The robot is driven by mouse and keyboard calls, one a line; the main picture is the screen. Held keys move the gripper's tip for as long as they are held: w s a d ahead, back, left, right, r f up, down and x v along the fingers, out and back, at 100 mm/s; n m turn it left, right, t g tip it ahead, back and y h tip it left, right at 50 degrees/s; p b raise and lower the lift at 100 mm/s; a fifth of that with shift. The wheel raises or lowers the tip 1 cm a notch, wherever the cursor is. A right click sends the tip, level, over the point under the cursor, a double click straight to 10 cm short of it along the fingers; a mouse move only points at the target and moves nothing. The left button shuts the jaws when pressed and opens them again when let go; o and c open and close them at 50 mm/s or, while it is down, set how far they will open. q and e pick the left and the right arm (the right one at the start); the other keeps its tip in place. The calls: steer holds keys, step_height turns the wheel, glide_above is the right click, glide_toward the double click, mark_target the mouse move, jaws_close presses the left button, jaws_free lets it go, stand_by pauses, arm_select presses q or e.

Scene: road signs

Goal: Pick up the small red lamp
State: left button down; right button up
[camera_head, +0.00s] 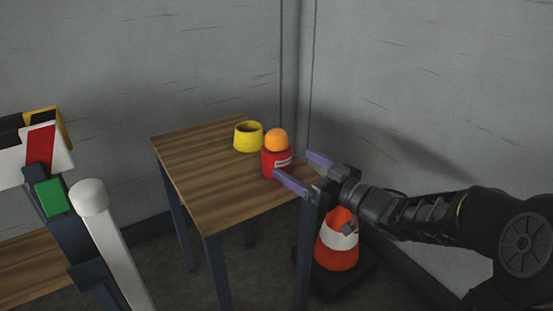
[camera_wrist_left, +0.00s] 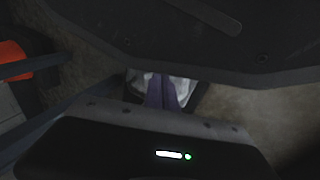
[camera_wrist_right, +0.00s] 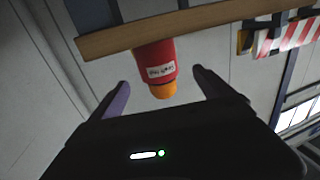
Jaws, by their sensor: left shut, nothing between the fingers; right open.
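The small red lamp (camera_head: 276,162), with an orange dome on top and a white label, stands upright on the wooden table (camera_head: 215,190) near its right edge. In the right wrist view the lamp (camera_wrist_right: 155,66) appears upside down between the fingers. My right gripper (camera_head: 293,172) is open, with its purple fingers at the lamp, one on the near side and one on the far side. The right wrist view shows gaps between the lamp and both fingers. My left gripper (camera_wrist_left: 167,92) is shut and empty in the left wrist view.
A yellow ring-shaped object (camera_head: 248,137) stands behind the lamp on the table. An orange and white cone (camera_head: 337,243) stands on the floor beneath my right arm. Striped barrier parts (camera_head: 38,145) and a white post (camera_head: 108,235) are at the left. Grey walls meet behind the table.

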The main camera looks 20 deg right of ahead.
mark_target(287, 160)
steer(key=shift+b+x, duration=0.45)
steer(key=shift+x, duration=0.5)
arm_select(q)
steer(key=shift+f, duration=0.5)
arm_select(e)
steer(key=shift+w+a, duration=0.1)
steer(key=shift+w, duration=0.2)
arm_select(q)
steer(key=shift+w, duration=0.1)
arm_select(e)
steer(key=shift+w, duration=0.1)
steer(key=shift+w+a+f+b, duration=0.1)
steer(key=shift+w+a+b, duration=0.05)
steer(key=shift+w+b, duration=0.25)
arm_select(q)
step_height(287, 160, down, 2)
steer(key=shift+w+f+b, duration=0.15)
steer(key=shift+b, duration=0.8)
arm_select(e)
steer(key=x, duration=0.3)
steer(key=shift+w+a, duration=0.1)
steer(key=shift+w, duration=0.15)
steer(key=shift+w+a+r, duration=0.1)
steer(key=shift+w+r, duration=0.1)
steer(key=shift+w, duration=0.15)
steer(key=shift+c, duration=0.4)
steer(key=c, duration=1.7)
